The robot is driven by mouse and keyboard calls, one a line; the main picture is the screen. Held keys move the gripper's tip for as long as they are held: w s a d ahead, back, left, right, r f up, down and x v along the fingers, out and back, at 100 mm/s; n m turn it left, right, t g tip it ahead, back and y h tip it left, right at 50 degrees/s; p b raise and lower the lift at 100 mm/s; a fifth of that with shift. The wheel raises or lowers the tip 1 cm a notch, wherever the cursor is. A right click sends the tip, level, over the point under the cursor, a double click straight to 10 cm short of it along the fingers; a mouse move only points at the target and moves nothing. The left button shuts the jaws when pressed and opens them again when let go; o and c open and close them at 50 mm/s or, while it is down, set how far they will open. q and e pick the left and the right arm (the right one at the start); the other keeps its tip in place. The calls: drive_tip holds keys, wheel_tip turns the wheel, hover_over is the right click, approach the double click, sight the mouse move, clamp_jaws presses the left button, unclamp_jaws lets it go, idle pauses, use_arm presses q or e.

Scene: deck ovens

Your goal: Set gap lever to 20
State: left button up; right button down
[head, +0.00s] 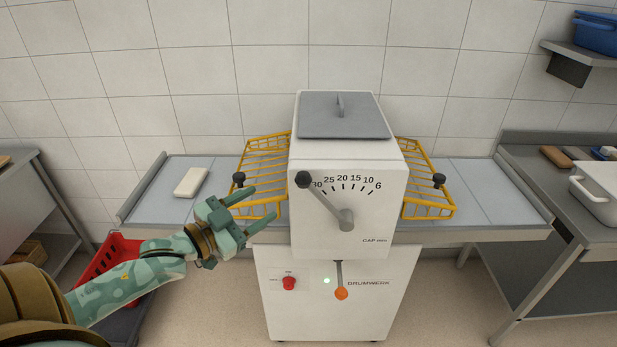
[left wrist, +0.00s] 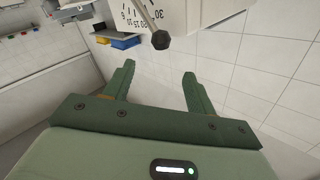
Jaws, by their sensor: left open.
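The gap lever (head: 325,200) is on the front of the white machine (head: 347,220). Its black knob points up and left at the 30 end of the printed scale, which runs from 30 on the left to 6 on the right. The 20 mark is right of the knob. My left gripper (head: 265,202) is open and empty, left of the lever with its fingers pointing toward it, apart from the knob. In the left wrist view, the knob (left wrist: 161,40) shows beyond the open fingers (left wrist: 155,80), with part of the scale behind. My right gripper is not in view.
Yellow wire guards (head: 262,165) flank the machine over grey side tables. A pale block (head: 191,181) lies on the left table. Below are a red knob (head: 289,283), a green light and an orange-ended lever (head: 341,293). A red crate (head: 100,265) stands at lower left.

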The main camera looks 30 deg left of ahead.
sight(299, 180)
use_arm(q)
drive_tip(key=b+x, duration=0.1)
drive_tip(key=x, duration=1.3)
drive_tip(key=shift+w, duration=0.15)
clamp_jaws()
drive_tip(key=shift+r+p, duration=0.3)
drive_tip(key=shift+p, duration=0.2)
drive_tip(key=d+r+p, duration=0.1)
drive_tip(key=p, duration=0.2)
drive_tip(key=w+d+r+m+g+p, duration=0.1)
drive_tip(key=p, duration=0.2)
drive_tip(key=shift+w+d+r+y+p, duration=0.25)
drive_tip(key=shift+y+p, duration=0.15)
drive_tip(key=shift+w+d+r+m+g+y+p, duration=0.1)
drive_tip(key=shift+w+d+m+g+y+p, duration=0.15)
drive_tip(key=shift+w+d+m+g+p, duration=0.8)
drive_tip(key=shift+s+d+n+t+y+p, duration=0.15)
drive_tip(key=shift+d+p, duration=0.4)
drive_tip(key=shift+p, duration=1.2)
drive_tip(key=shift+w+d+r+m+g+y+p, duration=0.1)
drive_tip(key=shift+w+d+m+g+y+p, duration=0.45)
drive_tip(key=shift+p, duration=0.85)
drive_tip(key=shift+d+f+h, duration=0.1)
drive_tip(key=shift+d+h, duration=0.15)
drive_tip(key=shift+d, duration=0.05)
